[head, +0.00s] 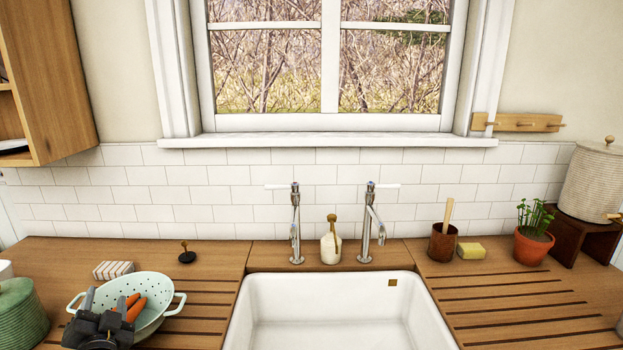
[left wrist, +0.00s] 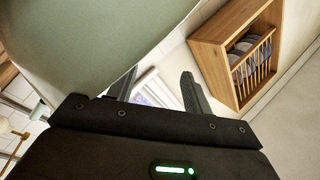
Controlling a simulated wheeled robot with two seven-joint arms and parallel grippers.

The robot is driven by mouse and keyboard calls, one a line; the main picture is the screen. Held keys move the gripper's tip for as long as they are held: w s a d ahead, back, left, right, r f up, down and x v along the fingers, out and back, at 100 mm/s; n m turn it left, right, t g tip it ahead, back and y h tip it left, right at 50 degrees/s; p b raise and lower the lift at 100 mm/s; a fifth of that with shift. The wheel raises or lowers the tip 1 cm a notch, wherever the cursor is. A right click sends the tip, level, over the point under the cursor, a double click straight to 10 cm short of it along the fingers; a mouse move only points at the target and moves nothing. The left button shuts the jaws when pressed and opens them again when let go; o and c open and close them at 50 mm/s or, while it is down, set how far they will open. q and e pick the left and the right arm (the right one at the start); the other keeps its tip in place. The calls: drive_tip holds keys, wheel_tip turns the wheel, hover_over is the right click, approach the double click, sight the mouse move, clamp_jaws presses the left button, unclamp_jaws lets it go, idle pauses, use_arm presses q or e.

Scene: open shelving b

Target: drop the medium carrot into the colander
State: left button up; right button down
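The pale mint colander (head: 153,322) stands on the left wooden counter, with holes in its wall and a handle on each side. Orange carrots (head: 137,309) show inside it; I cannot tell which one is the medium carrot. My left gripper (head: 104,301) is at the colander's front left, its fingers over the rim and partly covering the bowl. In the left wrist view its two fingers (left wrist: 160,92) stand apart with nothing seen between them. A large smooth grey-green surface (left wrist: 85,40) fills that view's upper left, close by. My right gripper is not in view.
A green ribbed jar (head: 20,315) stands left of the colander. A striped block (head: 113,270) and a dark knobbed stopper (head: 187,255) lie behind it. The white sink (head: 330,285) is to the right. A wooden cabinet (head: 48,80) hangs upper left.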

use_arm(q)
drive_tip(key=shift+s+d+f, duration=0.2)
drive_tip(key=shift+s+d, duration=0.05)
drive_tip(key=shift+s, duration=0.2)
drive_tip(key=v, duration=0.5)
drive_tip(key=b+v, duration=0.1)
drive_tip(key=v, duration=0.3)
drive_tip(key=shift+s+d+r, duration=0.15)
drive_tip(key=shift+s, duration=0.2)
